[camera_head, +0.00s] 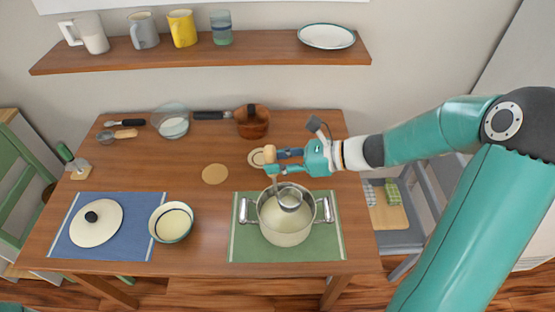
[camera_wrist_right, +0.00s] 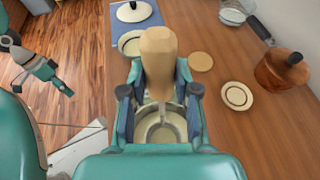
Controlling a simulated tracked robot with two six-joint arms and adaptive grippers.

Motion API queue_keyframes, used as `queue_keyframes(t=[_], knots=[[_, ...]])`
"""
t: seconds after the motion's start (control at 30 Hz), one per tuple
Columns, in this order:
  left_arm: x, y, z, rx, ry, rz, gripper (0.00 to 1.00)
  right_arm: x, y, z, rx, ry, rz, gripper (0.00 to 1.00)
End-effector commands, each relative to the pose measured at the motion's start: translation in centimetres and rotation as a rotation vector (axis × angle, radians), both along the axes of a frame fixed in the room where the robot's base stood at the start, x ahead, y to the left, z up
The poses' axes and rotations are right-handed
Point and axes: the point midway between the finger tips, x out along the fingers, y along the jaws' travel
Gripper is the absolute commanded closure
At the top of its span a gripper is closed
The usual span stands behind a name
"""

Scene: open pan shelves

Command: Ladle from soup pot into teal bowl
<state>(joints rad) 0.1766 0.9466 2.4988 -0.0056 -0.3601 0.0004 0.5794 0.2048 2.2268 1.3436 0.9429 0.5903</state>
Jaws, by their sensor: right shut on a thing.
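The soup pot (camera_head: 286,228) is cream with two metal handles and stands on the green mat. Pale soup shows inside it. My right gripper (camera_head: 272,162) is above the pot's back side, shut on the ladle's wooden handle (camera_wrist_right: 158,60). The ladle's metal bowl (camera_head: 290,199) is over the pot's opening; whether it touches the soup is unclear. The teal bowl (camera_head: 171,222), cream with a teal rim, stands left of the pot at the blue mat's right edge. My left gripper (camera_wrist_right: 57,80) is small at the left of the wrist view, away from the table.
A cream lid (camera_head: 95,222) lies on the blue mat (camera_head: 72,242). A wall shelf (camera_head: 200,56) holds mugs.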

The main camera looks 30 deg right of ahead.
Motion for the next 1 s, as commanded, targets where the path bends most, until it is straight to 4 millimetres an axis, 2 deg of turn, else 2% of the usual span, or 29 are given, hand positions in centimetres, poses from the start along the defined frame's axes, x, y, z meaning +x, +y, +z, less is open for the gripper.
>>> queue_keyframes(t=[0.03, 1.0], knots=[[0.0, 0.0, -0.9, 0.0, 0.0, 0.0, 0.02, 0.0, 0.0, -0.9, 0.001, 0.001, 0.0, 1.0], [0.0, 0.0, -8.8, 0.0, 0.0, 0.0, 0.02, 0.0, 0.1, -9.6, 0.001, 0.001, 0.001, 1.0]])
